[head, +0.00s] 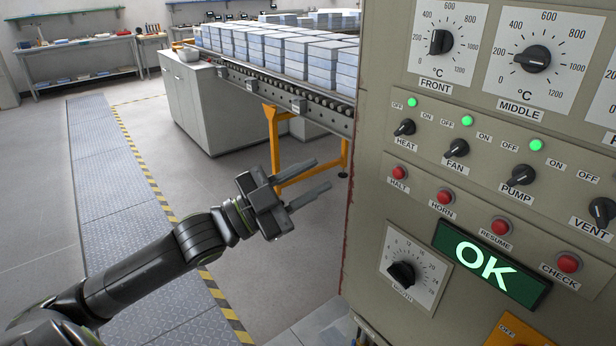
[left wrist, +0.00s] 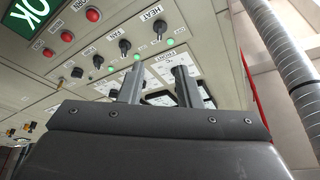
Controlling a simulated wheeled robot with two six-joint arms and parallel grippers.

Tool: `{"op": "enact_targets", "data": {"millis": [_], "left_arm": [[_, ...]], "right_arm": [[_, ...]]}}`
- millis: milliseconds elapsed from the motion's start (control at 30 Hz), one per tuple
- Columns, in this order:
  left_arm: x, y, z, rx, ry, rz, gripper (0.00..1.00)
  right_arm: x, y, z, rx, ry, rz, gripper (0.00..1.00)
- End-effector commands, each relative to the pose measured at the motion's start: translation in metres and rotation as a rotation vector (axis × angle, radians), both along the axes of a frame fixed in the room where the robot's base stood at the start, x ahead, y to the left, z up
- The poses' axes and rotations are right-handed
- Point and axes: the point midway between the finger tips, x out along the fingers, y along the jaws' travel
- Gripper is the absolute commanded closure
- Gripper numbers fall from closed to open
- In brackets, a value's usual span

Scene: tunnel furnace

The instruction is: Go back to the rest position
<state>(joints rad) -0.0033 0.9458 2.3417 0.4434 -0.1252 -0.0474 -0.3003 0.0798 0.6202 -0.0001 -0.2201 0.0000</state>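My left gripper (head: 322,173) is in free air to the left of the control panel (head: 395,210) in the head view, with its fingers pointing right toward the panel's edge. Its two fingers are apart with nothing between them. In the left wrist view the fingers (left wrist: 159,72) stand apart in front of the panel (left wrist: 75,50), which shows tilted. No contact with the panel shows. A green OK display (head: 490,265) is lit on the panel, and it also shows in the left wrist view (left wrist: 30,12). My right gripper is in neither view.
A roller conveyor (head: 290,93) with stacked grey-blue blocks (head: 285,50) runs behind the gripper on a yellow frame (head: 275,140). A grey cabinet (head: 205,105) and a workbench (head: 80,45) stand further back. A ribbed pipe (left wrist: 280,45) is at right in the wrist view. Floor to the left is clear.

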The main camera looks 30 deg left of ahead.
Motion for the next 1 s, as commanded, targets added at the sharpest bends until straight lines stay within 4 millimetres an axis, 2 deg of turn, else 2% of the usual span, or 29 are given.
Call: {"op": "enact_targets", "data": {"millis": [333, 467, 567, 633, 733, 867, 1000], "left_arm": [[0.001, 0.001, -0.001, -0.002, 0.002, 0.004, 0.69], [0.017, 0.018, -0.020, -0.021, 0.042, 0.058, 0.69], [0.042, 0.050, -0.057, -0.053, 0.117, 0.155, 0.69], [0.059, 0.079, -0.098, -0.079, 0.192, 0.241, 0.69], [0.073, 0.117, -0.164, -0.110, 0.311, 0.362, 0.69], [0.073, 0.157, -0.256, -0.143, 0.473, 0.501, 0.69], [0.050, 0.186, -0.358, -0.167, 0.653, 0.628, 0.69]], "right_arm": [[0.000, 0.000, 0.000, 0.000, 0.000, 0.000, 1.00], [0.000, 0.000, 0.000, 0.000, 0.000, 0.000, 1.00], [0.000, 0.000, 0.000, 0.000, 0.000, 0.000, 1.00], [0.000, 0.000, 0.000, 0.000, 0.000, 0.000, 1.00], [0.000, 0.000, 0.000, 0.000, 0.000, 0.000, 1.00], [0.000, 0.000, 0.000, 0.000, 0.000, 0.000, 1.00], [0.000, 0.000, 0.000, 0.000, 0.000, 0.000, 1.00]]}}
